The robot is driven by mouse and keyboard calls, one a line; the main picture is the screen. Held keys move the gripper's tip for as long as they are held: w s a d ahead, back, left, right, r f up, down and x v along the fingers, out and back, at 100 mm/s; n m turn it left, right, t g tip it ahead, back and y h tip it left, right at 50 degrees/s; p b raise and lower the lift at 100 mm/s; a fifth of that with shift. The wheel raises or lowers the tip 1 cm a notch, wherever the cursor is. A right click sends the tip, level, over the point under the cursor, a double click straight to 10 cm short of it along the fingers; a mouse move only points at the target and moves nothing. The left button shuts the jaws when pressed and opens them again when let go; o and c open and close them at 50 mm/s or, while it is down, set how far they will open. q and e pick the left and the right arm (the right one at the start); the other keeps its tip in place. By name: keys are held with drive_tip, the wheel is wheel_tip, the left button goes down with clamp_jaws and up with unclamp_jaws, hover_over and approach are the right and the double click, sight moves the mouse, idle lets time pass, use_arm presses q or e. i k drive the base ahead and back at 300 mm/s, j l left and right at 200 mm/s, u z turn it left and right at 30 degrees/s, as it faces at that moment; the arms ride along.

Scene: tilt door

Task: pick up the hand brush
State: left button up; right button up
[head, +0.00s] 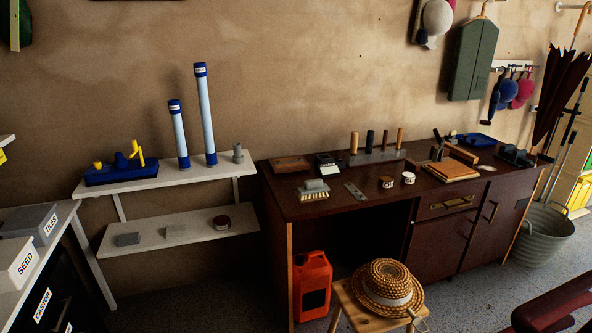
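The hand brush (314,191) lies on the dark wooden workbench (290,207), near its front left part. It has a grey grip on top and pale bristles along its lower front side. It is fully visible, with nothing covering it. Neither of my grippers shows in the head view.
A metal ruler-like plate (355,191), small tins (386,182) and a wooden block (290,164) lie near the brush. A straw hat (386,287) rests on a stool (355,318) before the bench. An orange canister (312,286) stands below. White shelves (170,188) hang at left.

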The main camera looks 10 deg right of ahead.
sight(313, 187)
drive_tip(key=i+z, duration=0.15)
drive_tip(key=i, duration=0.45)
drive_tip(key=i+j+z, duration=0.1)
drive_tip(key=i, duration=0.55)
drive_tip(key=i+j+z, duration=0.15)
drive_tip(key=i, duration=0.45)
drive_tip(key=j, duration=0.1)
